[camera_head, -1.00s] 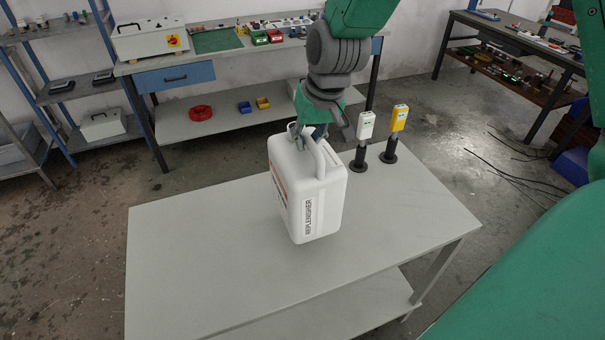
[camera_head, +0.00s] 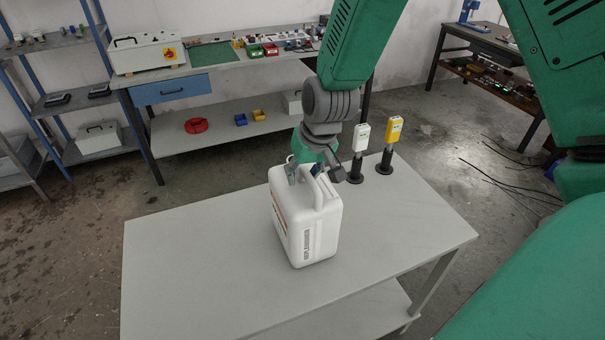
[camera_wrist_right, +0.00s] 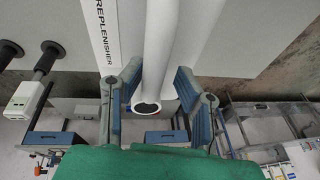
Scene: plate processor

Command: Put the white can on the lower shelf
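The white can (camera_head: 305,225), labelled REPLENISHER, stands upright on or very close above the grey table top (camera_head: 190,270). Its handle is on top. My right gripper (camera_head: 316,175) is at the top of the can, with its fingers spread to both sides of the handle. In the right wrist view the handle (camera_wrist_right: 152,60) lies between the fingers of the gripper (camera_wrist_right: 160,78), with gaps beside it; the fingers look open. The lower shelf (camera_head: 365,312) shows under the table's front right side, bare where visible. My left gripper is not in view.
A white device (camera_head: 361,138) and a yellow device (camera_head: 394,130) stand on black posts at the table's back edge, close right of my right gripper. A workbench (camera_head: 220,128) and a blue-framed rack (camera_head: 75,100) stand behind. The table's left half is clear.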

